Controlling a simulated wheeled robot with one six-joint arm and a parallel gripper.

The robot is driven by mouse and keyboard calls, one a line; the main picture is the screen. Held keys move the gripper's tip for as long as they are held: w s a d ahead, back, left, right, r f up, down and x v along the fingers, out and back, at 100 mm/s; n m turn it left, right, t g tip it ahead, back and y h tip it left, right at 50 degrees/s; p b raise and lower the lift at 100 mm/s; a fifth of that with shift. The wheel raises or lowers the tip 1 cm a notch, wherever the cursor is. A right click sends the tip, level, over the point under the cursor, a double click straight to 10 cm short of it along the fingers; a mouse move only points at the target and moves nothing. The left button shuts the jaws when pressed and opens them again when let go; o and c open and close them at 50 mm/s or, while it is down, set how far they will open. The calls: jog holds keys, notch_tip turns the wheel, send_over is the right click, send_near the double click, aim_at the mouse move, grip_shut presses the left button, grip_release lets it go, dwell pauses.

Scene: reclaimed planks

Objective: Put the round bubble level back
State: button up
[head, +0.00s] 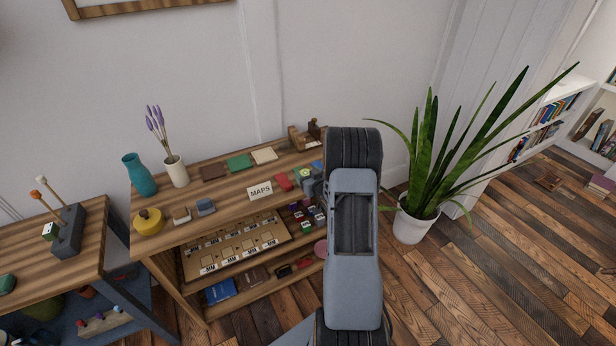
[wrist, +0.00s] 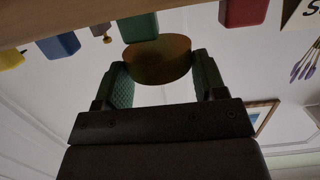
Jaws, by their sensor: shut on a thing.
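My gripper (wrist: 158,68) shows in the wrist view, its two green-padded fingers shut on the sides of a round, brown-olive disc (wrist: 157,57). I take this to be the round bubble level; no vial or bubble shows from this side. The wrist picture is upside down, with the wooden top (wrist: 60,14) along its upper edge. The disc overlaps a green block (wrist: 138,26) in that view; I cannot tell the gap between them. In the head view my arm hides the fingers and most of the surface around them.
The wooden shelf unit (head: 226,202) bears a MAPS sign (head: 260,191), a red block (head: 282,183), a teal vase (head: 139,175) and a white vase (head: 176,171) with lavender. Lower shelves hold several small items. A potted plant (head: 413,222) stands to the right.

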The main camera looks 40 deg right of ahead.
jog(key=shift+f, duration=0.25)
jog(key=shift+f, duration=0.2)
jog(key=o, duration=1)
jog(key=shift+o, duration=0.2)
